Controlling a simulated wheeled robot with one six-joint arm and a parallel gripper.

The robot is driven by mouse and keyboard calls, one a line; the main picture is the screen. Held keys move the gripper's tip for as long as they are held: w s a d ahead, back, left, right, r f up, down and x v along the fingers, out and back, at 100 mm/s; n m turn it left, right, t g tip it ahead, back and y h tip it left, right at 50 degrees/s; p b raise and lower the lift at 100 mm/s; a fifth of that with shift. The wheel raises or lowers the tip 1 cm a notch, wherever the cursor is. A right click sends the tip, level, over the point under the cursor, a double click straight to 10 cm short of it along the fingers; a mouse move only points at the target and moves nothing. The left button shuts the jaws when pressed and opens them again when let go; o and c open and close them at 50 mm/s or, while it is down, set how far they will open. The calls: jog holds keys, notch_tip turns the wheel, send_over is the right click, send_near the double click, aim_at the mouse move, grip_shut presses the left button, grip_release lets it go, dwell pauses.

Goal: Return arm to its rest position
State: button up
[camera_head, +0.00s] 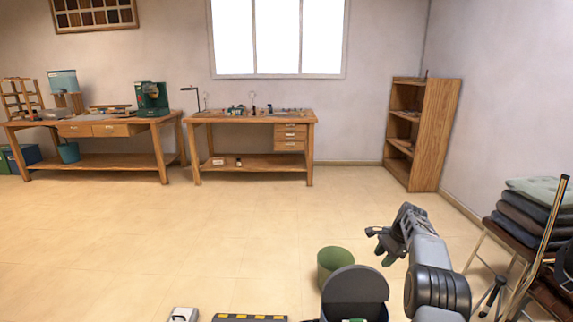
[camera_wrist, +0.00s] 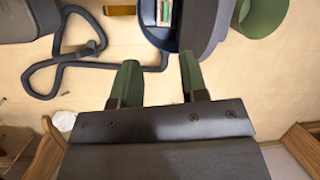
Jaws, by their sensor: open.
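My arm rises from the lower right in the head view, and my gripper (camera_head: 376,246) is in the air over the floor, to the right of and above a green bin. In the wrist view my gripper (camera_wrist: 158,70) shows two green fingers spread apart, with nothing between them. The floor and part of a grey hose show beyond the fingers. No piano keys show in either view.
The green bin (camera_head: 334,262) stands on the floor near my arm. A chair with stacked cushions (camera_head: 530,215) is close on the right. A bookshelf (camera_head: 425,135) and workbenches (camera_head: 250,118) line the back. The grey hose (camera_wrist: 75,62) lies on the floor. The middle floor is clear.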

jog(key=s+a+r+n+h+p, duration=0.15)
jog(key=s+a+r+p, duration=0.3)
jog(key=r, duration=0.45)
jog(key=s+a+r+n+p, duration=0.3)
jog(key=s+r+p, duration=0.15)
jog(key=r, duration=0.55)
jog(key=s+a+r+n+h+p, duration=0.1)
jog(key=s+a+r+n+p, duration=0.3)
jog(key=r, duration=0.5)
jog(key=s+a+r+n+t+p, duration=0.1)
jog(key=s+a+r+n+p, duration=0.1)
jog(key=s+p, duration=0.4)
jog(key=s+a+r+n+t+h+p, duration=0.1)
jog(key=s+a+r+n+p, duration=0.2)
jog(key=s, duration=1.3)
notch_tip(320, 180, up, 4)
jog(key=n+p, duration=0.2)
jog(key=p, duration=0.2)
jog(key=shift+a+f+t, duration=0.15)
jog(key=shift+f+t, duration=0.05)
jog(key=shift+t, duration=0.1)
jog(key=shift+a, duration=0.1)
